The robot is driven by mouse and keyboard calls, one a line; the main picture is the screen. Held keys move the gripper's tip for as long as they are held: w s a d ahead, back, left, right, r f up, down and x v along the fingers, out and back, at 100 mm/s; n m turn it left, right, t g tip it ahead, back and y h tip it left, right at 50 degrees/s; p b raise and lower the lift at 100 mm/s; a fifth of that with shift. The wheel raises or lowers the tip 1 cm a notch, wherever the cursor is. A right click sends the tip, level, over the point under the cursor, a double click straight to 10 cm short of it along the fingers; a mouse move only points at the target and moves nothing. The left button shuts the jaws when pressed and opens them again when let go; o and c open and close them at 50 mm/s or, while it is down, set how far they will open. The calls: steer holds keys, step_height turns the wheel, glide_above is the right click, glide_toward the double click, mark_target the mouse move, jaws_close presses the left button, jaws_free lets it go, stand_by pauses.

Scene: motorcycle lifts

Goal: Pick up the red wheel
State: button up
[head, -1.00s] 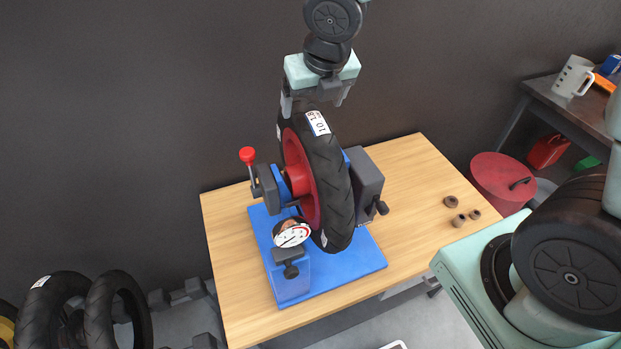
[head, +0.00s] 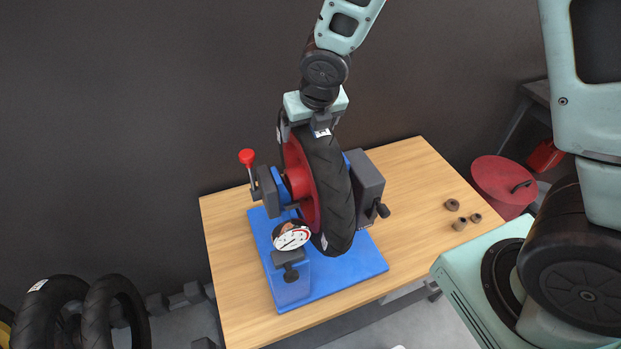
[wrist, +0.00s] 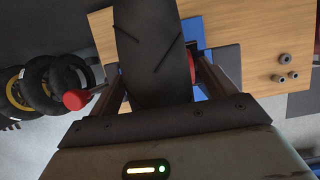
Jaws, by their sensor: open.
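The red wheel (head: 302,184) with its black tyre (head: 333,190) stands upright in a blue stand (head: 356,271) on the wooden table. My gripper (head: 312,134) is at the top of the tyre, with its fingers pointing down on either side of it. In the wrist view the tyre (wrist: 153,55) lies between the two open fingers (wrist: 158,75). I cannot tell whether the fingers touch the tyre. The head view partly hides the fingertips.
A red-knobbed lever (head: 247,157) and a dial gauge (head: 291,236) stand close to the wheel. Small brown bushings (head: 459,224) lie on the table's (head: 415,185) right side. Loose tyres (head: 115,310) stand on the floor at left. A red lidded bin (head: 502,182) is at right.

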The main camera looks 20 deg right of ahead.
steer(key=c, duration=1.8)
steer(key=shift+w+r, duration=0.15)
jaws_close()
steer(key=shift+r, duration=0.1)
step_height(320, 180, up, 18)
steer(key=p, duration=0.3)
steer(key=shift+p, duration=0.35)
steer(key=shift+r, duration=0.1)
